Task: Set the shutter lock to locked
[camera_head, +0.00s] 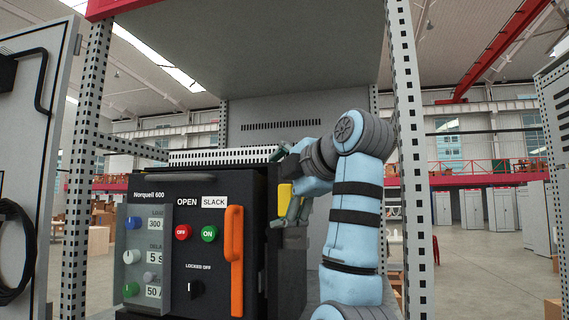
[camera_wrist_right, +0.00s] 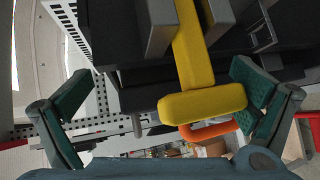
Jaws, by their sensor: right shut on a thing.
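A black breaker unit (camera_head: 213,185) marked "Norquell 600" sits in the open cabinet frame. A yellow handle (camera_head: 285,200) sticks out by its right side. In the right wrist view the yellow handle (camera_wrist_right: 203,103) is T-shaped, its stem running up to dark metal parts. My right gripper (camera_head: 284,190) is at this handle, one finger above and one below in the head view. Its green-padded fingers are shut on it, though the left finger looks apart from it in the wrist view. No shutter lock label is readable. My left gripper is out of view.
The breaker front has an orange handle (camera_head: 234,260), a red OFF button (camera_head: 183,232), a green ON button (camera_head: 209,233) and a black knob (camera_head: 195,288) under "LOCKED OFF". A perforated post (camera_head: 407,150) stands right of my right arm. A cabinet door (camera_head: 35,130) stands at left.

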